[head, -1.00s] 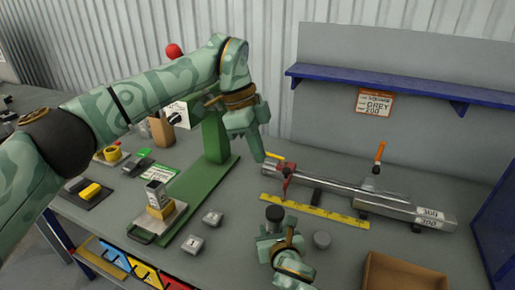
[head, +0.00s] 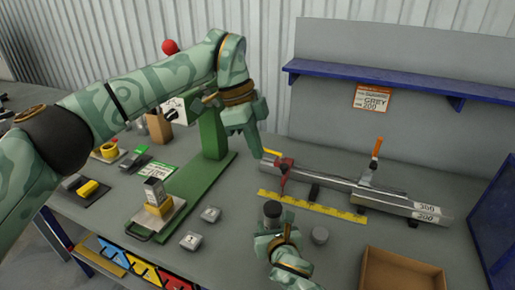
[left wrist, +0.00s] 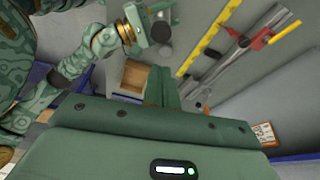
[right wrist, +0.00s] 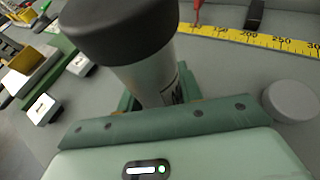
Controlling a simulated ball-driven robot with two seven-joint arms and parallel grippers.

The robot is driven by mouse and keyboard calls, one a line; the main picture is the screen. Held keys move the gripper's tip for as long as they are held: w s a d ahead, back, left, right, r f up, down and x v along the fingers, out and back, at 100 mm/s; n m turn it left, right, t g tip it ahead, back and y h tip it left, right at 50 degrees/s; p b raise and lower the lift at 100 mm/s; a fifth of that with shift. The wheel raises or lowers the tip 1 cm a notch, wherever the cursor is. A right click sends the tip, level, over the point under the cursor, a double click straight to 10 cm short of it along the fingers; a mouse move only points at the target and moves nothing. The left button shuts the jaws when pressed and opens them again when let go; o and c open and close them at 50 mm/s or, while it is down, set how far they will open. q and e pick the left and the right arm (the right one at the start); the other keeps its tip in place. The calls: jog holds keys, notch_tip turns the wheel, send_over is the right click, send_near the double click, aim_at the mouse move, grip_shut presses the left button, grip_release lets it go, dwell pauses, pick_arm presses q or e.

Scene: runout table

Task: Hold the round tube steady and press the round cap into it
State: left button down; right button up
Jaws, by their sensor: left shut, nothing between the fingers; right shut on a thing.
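The round tube (right wrist: 150,80) is silver and stands upright, slightly tilted in the right wrist view. A wide dark round cap (right wrist: 118,25) sits on its top end; I cannot tell how deep it is seated. In the head view the dark cap (head: 272,208) shows above my right gripper (head: 273,236), which is shut on the tube. The tube's lower end is hidden by the gripper. My left gripper (head: 257,152) is shut and empty, raised above the table, behind and left of the tube. It also shows in the left wrist view (left wrist: 163,88).
A grey round disc (right wrist: 290,100) lies right of the tube. Behind are a yellow ruler (head: 310,206) and a clamped metal bar (head: 330,178). A brown box (head: 400,270) stands front right, a green press (head: 212,140) left. A blue shelf (head: 400,85) hangs behind.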

pick_arm(q)
notch_tip(320, 180, down, 3)
jog(key=s+d+m, duration=0.1)
jog(key=d+m, duration=0.1)
jog(key=m+y, duration=0.3)
jog(key=m, duration=2.4)
send_over(273, 206)
jog(key=f, duration=0.4)
jog(key=shift+s+d+f, duration=0.25)
jog(key=shift+s+f, duration=0.15)
jog(key=m, duration=0.5)
jog(key=shift+w+a+f+m, duration=0.1)
jog(key=shift+w+f+m, duration=0.1)
jog(key=shift+m, duration=0.2)
jog(key=m, duration=0.5)
jog(key=shift+w+a+t, duration=0.15)
jog(key=shift+t, duration=0.15)
jog(key=m, duration=0.4)
jog(key=shift+m, duration=0.3)
jog(key=shift+f+m, duration=0.3)
jog(key=shift+f, duration=2.5)
jog(key=shift+f, duration=0.35)
